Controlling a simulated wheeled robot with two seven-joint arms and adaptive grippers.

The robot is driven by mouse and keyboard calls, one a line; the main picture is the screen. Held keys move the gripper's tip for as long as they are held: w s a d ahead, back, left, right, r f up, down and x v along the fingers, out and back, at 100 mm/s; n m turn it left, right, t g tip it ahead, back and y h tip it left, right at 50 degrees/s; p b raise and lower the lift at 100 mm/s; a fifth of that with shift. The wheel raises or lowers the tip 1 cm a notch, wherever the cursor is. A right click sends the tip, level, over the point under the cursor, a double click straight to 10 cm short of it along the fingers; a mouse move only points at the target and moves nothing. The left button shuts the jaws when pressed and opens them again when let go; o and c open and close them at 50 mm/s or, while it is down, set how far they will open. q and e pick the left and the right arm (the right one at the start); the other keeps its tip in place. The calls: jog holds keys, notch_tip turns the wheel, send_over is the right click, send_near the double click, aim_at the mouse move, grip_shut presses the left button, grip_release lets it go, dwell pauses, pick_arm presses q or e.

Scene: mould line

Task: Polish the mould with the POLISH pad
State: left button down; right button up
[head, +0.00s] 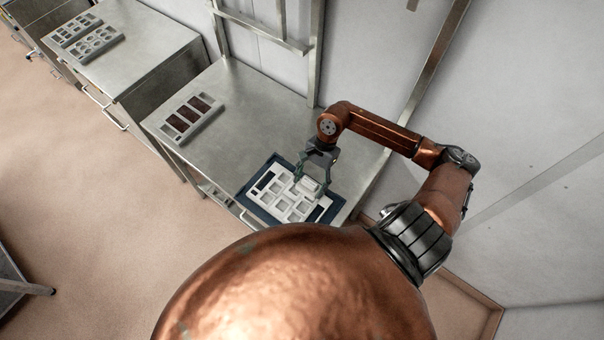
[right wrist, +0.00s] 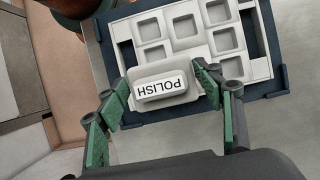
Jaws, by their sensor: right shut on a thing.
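The POLISH pad (right wrist: 163,91) is a pale block with a white label reading POLISH, upside down in the right wrist view. My right gripper (head: 313,187) is shut on the pad, with green fingers on either side of it. The mould (head: 290,199) is a white plate with several square cavities, lying in a dark blue frame (head: 245,193) on the metal table. The pad is over the edge of the mould nearest the gripper; I cannot tell whether it touches. The mould also shows in the right wrist view (right wrist: 187,45). My left gripper is not in view.
A grey tray with dark brown filled cavities (head: 186,117) lies on the same metal table (head: 235,100). Another metal table (head: 130,45) at the upper left bears light moulds (head: 97,41). A wall and metal posts stand behind. The table's middle is clear.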

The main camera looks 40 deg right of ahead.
aim_at(311, 191)
jog(key=shift+s+f, duration=0.75)
jog(key=shift+s, duration=0.25)
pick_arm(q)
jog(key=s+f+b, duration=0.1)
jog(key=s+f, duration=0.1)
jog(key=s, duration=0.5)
pick_arm(e)
jog(key=shift+w+f, duration=0.25)
jog(key=shift+f, duration=0.3)
jog(key=shift+w+f, duration=0.25)
jog(key=shift+f, duration=0.3)
jog(key=shift+w+a+f, duration=0.1)
jog(key=shift+w+f, duration=0.55)
jog(key=shift+f, duration=0.25)
jog(key=shift+s+f+b, duration=0.15)
jog(key=shift+s+b, duration=0.15)
jog(key=shift+s, duration=0.25)
jog(key=shift+w+f, duration=0.15)
jog(key=shift+w, duration=0.1)
jog(key=shift+s, duration=0.2)
jog(key=shift+w, duration=0.15)
pick_arm(q)
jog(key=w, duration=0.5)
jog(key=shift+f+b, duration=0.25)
jog(key=shift+b, duration=0.05)
pick_arm(e)
jog(key=shift+f, duration=0.15)
